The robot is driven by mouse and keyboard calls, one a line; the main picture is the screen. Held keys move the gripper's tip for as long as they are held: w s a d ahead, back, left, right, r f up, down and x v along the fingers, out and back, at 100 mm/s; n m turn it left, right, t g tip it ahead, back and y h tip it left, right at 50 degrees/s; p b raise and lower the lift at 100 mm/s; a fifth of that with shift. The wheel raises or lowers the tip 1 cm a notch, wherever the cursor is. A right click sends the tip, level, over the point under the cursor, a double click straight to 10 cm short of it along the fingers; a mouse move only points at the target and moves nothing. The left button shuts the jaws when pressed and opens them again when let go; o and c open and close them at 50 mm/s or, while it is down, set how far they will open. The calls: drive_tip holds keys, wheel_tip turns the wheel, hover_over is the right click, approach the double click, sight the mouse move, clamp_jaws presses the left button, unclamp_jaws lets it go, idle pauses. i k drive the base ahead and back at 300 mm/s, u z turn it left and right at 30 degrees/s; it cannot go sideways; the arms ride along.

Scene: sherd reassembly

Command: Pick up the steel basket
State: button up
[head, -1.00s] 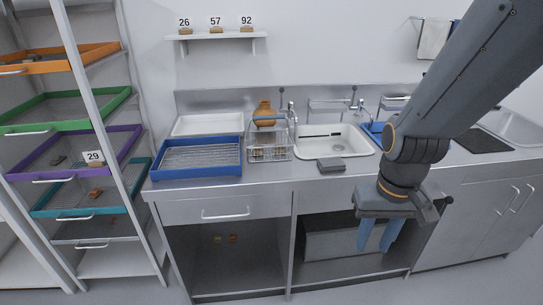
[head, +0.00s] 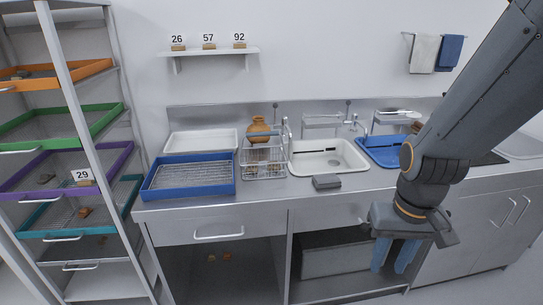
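The steel basket (head: 263,171) is a wire basket standing on the steel counter, between the blue tray and the white sink. A handle with a bluish grip rises over it. An orange-brown clay jar (head: 257,128) shows just behind it. Whether anything lies in the basket is too small to tell. My gripper (head: 394,258) hangs in front of the counter at the right, well below and to the right of the basket. Its two blue fingers point down with a gap between them, and nothing shows between them.
A blue tray with a wire rack (head: 189,186) sits left of the basket. The white sink (head: 357,166) and a tap are to the right. A grey block (head: 326,181) lies near the counter's front edge. A rack of coloured drawers (head: 78,170) stands far left.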

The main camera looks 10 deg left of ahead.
sight(260, 146)
drive_tip(key=u, duration=0.25)
drive_tip(key=i, duration=0.65)
drive_tip(key=u, duration=0.5)
